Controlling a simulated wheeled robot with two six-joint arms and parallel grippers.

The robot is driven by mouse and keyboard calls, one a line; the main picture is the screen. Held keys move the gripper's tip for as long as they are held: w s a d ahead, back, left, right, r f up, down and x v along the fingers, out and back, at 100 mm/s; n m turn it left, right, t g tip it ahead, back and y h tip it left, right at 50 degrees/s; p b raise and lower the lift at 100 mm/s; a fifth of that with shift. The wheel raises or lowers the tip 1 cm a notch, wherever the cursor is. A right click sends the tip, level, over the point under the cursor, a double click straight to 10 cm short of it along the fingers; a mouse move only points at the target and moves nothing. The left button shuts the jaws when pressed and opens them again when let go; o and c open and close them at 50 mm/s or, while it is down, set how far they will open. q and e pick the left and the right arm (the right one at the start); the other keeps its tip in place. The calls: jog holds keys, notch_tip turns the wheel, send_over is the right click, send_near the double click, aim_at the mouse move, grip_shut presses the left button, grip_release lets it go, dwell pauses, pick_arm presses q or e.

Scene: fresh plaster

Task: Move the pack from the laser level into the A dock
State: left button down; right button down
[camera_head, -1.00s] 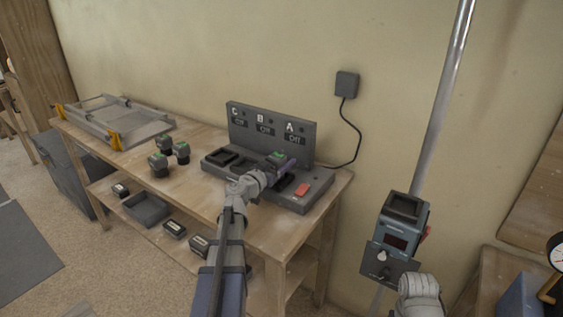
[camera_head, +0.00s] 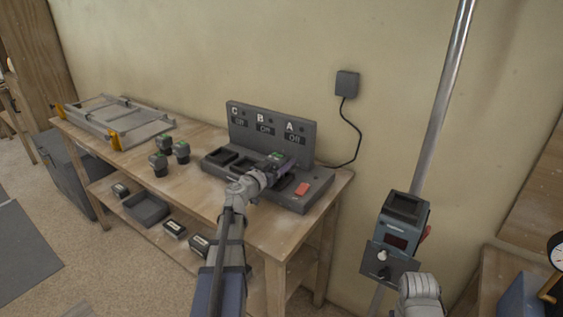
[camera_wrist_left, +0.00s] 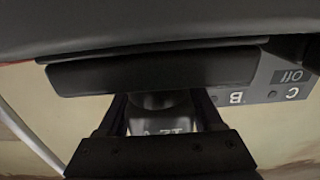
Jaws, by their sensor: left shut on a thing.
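My left gripper (camera_head: 279,168) is shut on a dark pack with a green mark (camera_head: 276,156), over the A end of the grey charging dock (camera_head: 310,196). I cannot tell whether the pack touches the A bay, since my gripper and wrist cover it. In the left wrist view my fingers (camera_wrist_left: 160,112) show below a large dark block, with the B and C labels upside down behind. The laser level (camera_head: 397,240) is on the pole at right, with an empty-looking recess on top. My right wrist is beside it at the bottom edge; its jaws cannot be made out.
Dock bays C (camera_head: 221,157) and B (camera_head: 243,165) look empty. A red-orange item (camera_head: 302,189) lies on the dock's right end. Several green-marked packs (camera_head: 163,143) stand left on the bench (camera_head: 200,190). A tray (camera_head: 146,208) and dark packs sit on the lower shelf.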

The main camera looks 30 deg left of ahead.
pick_arm(q)
jog(key=shift+f+b, duration=0.4)
jog(key=shift+f, duration=0.05)
jog(key=shift+c, duration=1.6)
grip_release()
jog(key=shift+s+a, duration=0.2)
jog(key=shift+s, duration=2.55)
jog(key=shift+s+a, duration=0.2)
jog(key=shift+s, duration=2.55)
